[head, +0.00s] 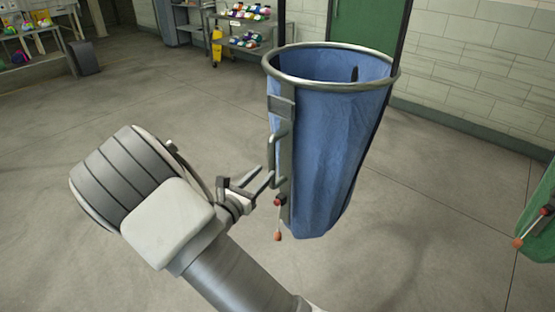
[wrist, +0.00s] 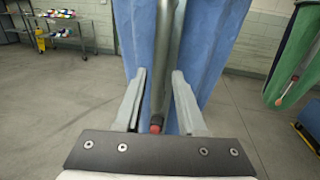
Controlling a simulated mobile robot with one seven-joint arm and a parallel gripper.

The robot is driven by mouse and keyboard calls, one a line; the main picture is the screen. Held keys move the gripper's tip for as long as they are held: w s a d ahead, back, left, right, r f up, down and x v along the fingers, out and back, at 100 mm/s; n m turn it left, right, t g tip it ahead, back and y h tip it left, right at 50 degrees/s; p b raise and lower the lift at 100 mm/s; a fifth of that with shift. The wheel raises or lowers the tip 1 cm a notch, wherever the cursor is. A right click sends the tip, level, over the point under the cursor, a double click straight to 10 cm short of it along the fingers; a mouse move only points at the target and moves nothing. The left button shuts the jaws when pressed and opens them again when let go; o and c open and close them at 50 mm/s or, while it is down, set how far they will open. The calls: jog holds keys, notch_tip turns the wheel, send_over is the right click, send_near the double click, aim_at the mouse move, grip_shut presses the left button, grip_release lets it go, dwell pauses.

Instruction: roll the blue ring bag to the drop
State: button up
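The blue ring bag (head: 335,140) hangs upright from a round metal ring in the head view, right of centre. A grey strip with a bar handle (head: 273,155) runs down its left side, with a red knob (head: 278,202) and an orange-tipped cord below. In the wrist view the blue cloth (wrist: 208,65) fills the middle behind the fingers. My gripper (head: 264,177) is at the lower part of the handle. In the wrist view its fingers (wrist: 160,78) stand apart, with the grey bar (wrist: 163,60) between them and gaps showing. Contact with the bar cannot be told.
A green bag (head: 542,225) hangs at the right edge. The grey floor around the blue bag is clear.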

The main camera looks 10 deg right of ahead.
aim_at(278, 160)
jog(key=x, duration=0.8)
jog(key=shift+w+d, duration=0.1)
jog(key=shift+w, duration=0.05)
grip_shut()
dwell(1.1)
